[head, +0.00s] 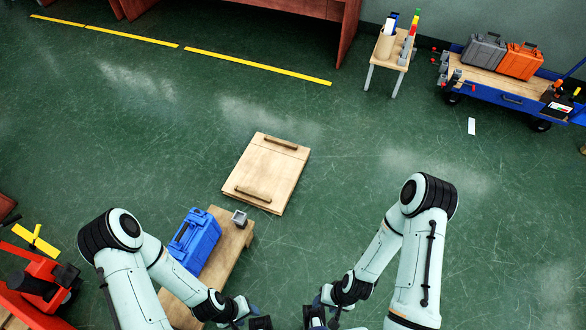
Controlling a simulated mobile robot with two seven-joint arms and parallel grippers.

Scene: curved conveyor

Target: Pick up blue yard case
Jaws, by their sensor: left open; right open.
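The blue case (195,240) stands upright on a low wooden bench (228,254) at the lower left, its handle toward the left. My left arm reaches across in front of the bench and covers part of it. My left gripper (262,322) is at the bottom edge of the head view, to the right of and nearer than the case, apart from it. My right gripper (314,318) is just to its right, also at the bottom edge. Both are open, look empty and are partly cut off by the frame.
A small grey block (239,218) sits on the bench beside the case. A wooden board with two handles (268,172) lies beyond it. A blue cart (505,97) holds grey and orange cases at the upper right. A red machine (35,290) stands at left. Green floor is clear at right.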

